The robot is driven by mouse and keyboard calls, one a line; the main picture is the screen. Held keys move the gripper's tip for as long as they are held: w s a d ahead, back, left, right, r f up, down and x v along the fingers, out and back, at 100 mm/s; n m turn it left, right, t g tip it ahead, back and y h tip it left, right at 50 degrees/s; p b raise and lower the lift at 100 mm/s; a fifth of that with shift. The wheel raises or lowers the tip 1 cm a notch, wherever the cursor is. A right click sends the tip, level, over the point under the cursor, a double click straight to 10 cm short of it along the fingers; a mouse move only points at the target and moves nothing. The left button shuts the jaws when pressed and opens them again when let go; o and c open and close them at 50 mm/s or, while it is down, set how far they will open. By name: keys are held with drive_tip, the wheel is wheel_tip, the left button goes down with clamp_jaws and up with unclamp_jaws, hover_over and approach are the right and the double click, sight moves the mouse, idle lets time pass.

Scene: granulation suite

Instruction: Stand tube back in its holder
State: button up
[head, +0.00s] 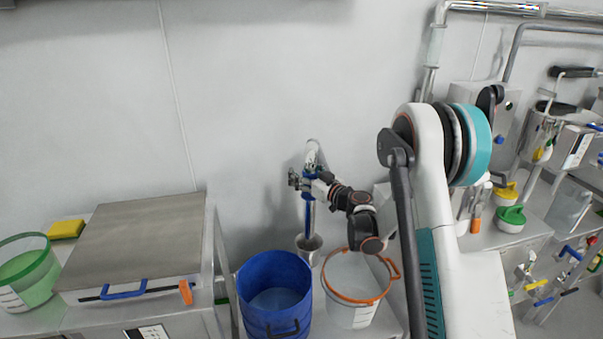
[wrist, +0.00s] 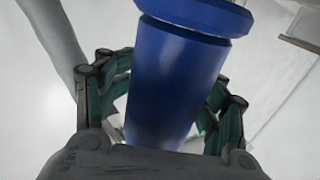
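The tube (head: 309,212) is a slim steel piece with blue parts, standing about upright near the wall in the head view. My gripper (head: 307,184) is at its upper blue part, coming from the right. In the wrist view the tube's blue body (wrist: 172,85) fills the space between the fingers of my gripper (wrist: 165,75), which close around both its sides. A flared steel cup (head: 309,244), which looks like the holder, is directly under the tube. The tube's lower end meets or enters the cup's mouth; I cannot tell how deep it sits.
A blue bucket (head: 275,316) and a white bucket with an orange rim (head: 352,312) stand close in front of the cup. A steel-topped cabinet (head: 150,232) is to the left. Shelves with tools are at right.

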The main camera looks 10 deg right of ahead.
drive_tip(key=v, duration=1.2)
drive_tip(key=shift+w, duration=0.1)
drive_tip(key=s+a+r+m+g+h+p, duration=0.2)
drive_tip(key=s+a+r+g+p, duration=0.25)
drive_tip(key=s+r, duration=0.35)
drive_tip(key=s+a+r+m+g+h+p, duration=0.1)
drive_tip(key=s+a+r+m+g+p, duration=0.15)
drive_tip(key=s+a+r+p, duration=0.5)
drive_tip(key=s+d+f+h+b, duration=0.1)
drive_tip(key=s+d+f+b, duration=0.1)
drive_tip(key=s+b, duration=0.2)
drive_tip(key=s+d+f+g+h+b, duration=0.1)
drive_tip(key=s+d+f+h+b, duration=0.1)
drive_tip(key=s, duration=0.8)
drive_tip(key=s+d+f+h+b, duration=0.1)
drive_tip(key=s+f+h+b, duration=0.1)
drive_tip(key=s+f+b, duration=0.2)
drive_tip(key=s+m+b, duration=0.1)
drive_tip(key=s+b, duration=0.1)
drive_tip(key=s, duration=0.2)
drive_tip(key=shift+d+f+g, duration=0.15)
drive_tip(key=shift+d+g, duration=0.25)
